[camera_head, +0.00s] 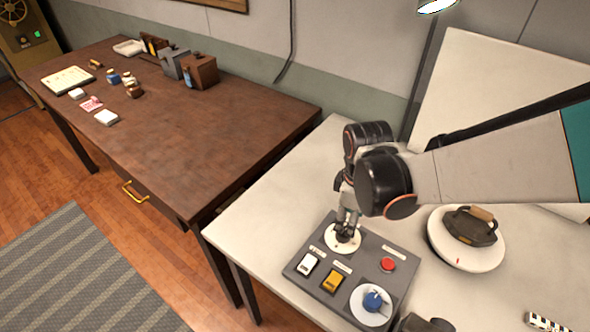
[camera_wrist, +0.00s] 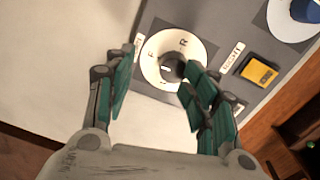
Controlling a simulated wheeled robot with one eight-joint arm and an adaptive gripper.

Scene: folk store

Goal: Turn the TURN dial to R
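The grey control panel (camera_head: 320,285) lies on the white table. At its back is a white round dial (camera_head: 331,245) with a dark central knob. The wrist view shows this dial (camera_wrist: 153,58) with letters, an F and an R among them, and the knob (camera_wrist: 170,70) partly hidden by my right-hand finger. My gripper (camera_head: 345,228) is over this dial. In the wrist view its fingers (camera_wrist: 160,62) are spread apart, the right-hand one beside or over the knob. I cannot tell if it touches. The knob's pointing direction is unclear.
The panel also carries a white switch (camera_head: 307,264), a yellow switch (camera_head: 333,282), a red button (camera_head: 387,265) and a blue knob (camera_head: 373,300) on a white disc. A dark iron-like object (camera_head: 470,225) stands on a round white base to the right. A brown desk (camera_head: 190,130) is at left.

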